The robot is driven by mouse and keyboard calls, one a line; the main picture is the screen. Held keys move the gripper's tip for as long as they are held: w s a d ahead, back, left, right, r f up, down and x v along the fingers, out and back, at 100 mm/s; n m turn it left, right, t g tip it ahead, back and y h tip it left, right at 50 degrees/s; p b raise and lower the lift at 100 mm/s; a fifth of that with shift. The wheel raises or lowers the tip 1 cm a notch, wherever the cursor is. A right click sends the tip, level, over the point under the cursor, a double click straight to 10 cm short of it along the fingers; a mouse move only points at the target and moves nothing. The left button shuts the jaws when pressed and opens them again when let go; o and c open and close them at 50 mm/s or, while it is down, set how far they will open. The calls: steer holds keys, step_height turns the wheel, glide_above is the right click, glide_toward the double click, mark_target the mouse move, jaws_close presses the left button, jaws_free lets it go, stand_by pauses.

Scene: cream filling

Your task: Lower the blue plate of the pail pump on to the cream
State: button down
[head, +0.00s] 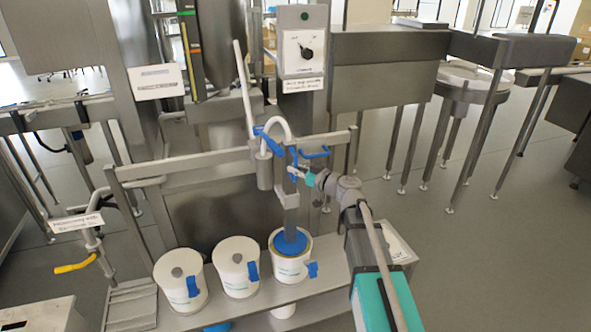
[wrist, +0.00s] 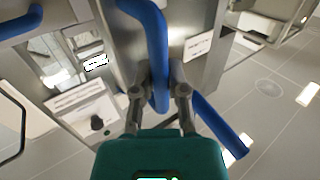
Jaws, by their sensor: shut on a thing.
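The pail pump's grey column (head: 291,205) stands upright over the open white pail (head: 290,267). Its blue plate (head: 283,246) is within the pail's mouth, around the foot of the column. I cannot tell whether it touches the cream, which the plate and rim hide. My gripper (head: 301,175) is beside the upper column, reaching in from the right. In the wrist view, my gripper (wrist: 160,82) is shut on the blue handle (wrist: 156,45), with one finger on each side of the bar.
Two closed white pails (head: 180,281) (head: 237,268) stand left of the open pail on the low steel bench (head: 219,306). A control box with a dial (head: 304,48) is behind the pump. A steel rail (head: 205,160) runs behind the pails. Open floor (head: 470,250) lies to the right.

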mark_target(296, 179)
steer(key=shift+s+f+b, duration=0.1)
steer(key=shift+f+b, duration=1.3)
steer(key=shift+f, duration=0.35)
steer(key=c, duration=0.6)
jaws_free()
steer(key=shift+c, duration=0.2)
steer(key=shift+d, duration=0.1)
steer(key=v, duration=1.1)
steer(key=shift+s+d, duration=0.25)
steer(key=shift+d, duration=0.05)
